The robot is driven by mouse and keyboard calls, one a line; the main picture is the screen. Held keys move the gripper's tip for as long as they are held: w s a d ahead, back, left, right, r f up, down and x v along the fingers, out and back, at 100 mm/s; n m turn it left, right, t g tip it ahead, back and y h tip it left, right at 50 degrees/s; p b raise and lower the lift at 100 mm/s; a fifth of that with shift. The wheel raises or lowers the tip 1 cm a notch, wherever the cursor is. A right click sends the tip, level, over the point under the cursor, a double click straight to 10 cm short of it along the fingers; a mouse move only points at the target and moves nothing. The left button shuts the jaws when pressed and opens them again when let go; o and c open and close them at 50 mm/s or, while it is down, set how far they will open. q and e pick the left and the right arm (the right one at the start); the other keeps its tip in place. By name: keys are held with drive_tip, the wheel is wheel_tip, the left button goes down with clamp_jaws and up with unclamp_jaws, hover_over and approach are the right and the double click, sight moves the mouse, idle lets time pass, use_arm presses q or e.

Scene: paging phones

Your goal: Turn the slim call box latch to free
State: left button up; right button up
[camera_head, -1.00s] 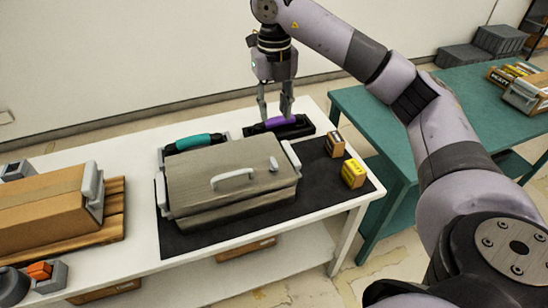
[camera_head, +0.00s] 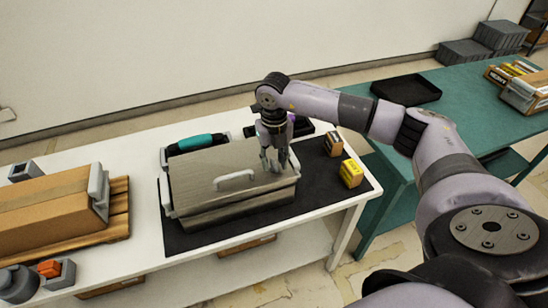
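The call box, a grey-brown slim box (camera_head: 205,185) with a pale bar handle (camera_head: 235,178) on its lid, lies on a dark mat (camera_head: 320,190). My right gripper (camera_head: 274,166) points down over the right part of the lid, where the small grey latch sat in the earlier view. Its fingers look apart. They cover the latch, so I cannot see its angle or whether they touch it. My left gripper is not in view.
A teal handset (camera_head: 195,143) and a dark purple-handled phone, mostly covered by my gripper, lie behind the box. Two small cartons (camera_head: 333,144) (camera_head: 351,173) stand to the right. A brown carton (camera_head: 45,212) is at left. A black tray (camera_head: 406,89) sits on the green table (camera_head: 455,95).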

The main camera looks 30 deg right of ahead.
drive_tip(key=shift+c, duration=0.2)
clamp_jaws()
idle(0.4)
